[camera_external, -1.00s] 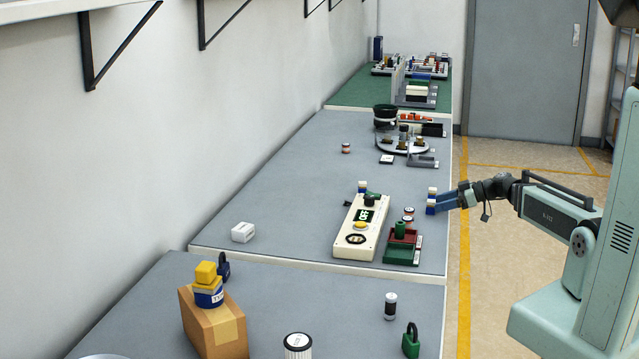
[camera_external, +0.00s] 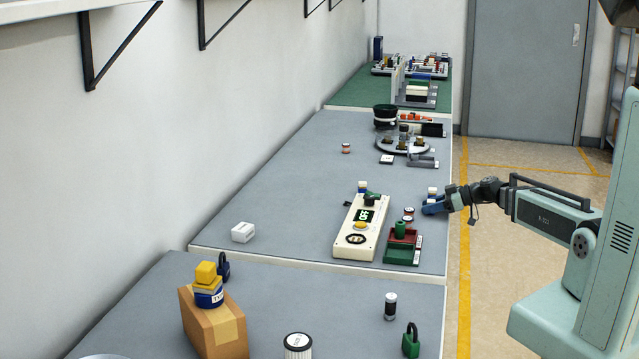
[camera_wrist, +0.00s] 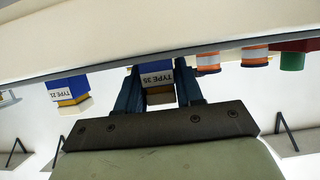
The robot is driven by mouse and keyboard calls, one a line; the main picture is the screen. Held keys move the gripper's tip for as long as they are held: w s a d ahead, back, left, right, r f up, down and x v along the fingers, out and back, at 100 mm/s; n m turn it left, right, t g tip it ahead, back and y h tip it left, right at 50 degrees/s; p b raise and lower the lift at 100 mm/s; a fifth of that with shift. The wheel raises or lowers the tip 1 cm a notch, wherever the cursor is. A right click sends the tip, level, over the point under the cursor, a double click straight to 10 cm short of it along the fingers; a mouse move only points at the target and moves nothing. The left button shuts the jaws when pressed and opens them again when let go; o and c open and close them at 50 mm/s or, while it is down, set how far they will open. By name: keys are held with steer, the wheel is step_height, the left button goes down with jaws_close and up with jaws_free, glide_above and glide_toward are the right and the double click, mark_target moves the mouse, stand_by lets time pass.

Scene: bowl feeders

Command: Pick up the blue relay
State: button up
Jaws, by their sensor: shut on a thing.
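My gripper (camera_external: 433,207) is at the right edge of the middle bench, with its blue fingers low over the bench top. A second blue relay (camera_wrist: 68,88) with a similar label stands apart to the left in the wrist view. It shows just behind my gripper in the external view (camera_external: 432,192).
A white console (camera_external: 347,247) with buttons lies left of my gripper. Red-and-white coils (camera_external: 408,211), a red tray (camera_external: 383,239) and a green tray (camera_external: 402,256) are close in front. A rotary feeder (camera_external: 404,145) stands farther back.

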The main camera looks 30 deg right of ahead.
mark_target(431, 201)
steer(key=c, duration=0.3)
steer(key=shift+r, duration=5.05)
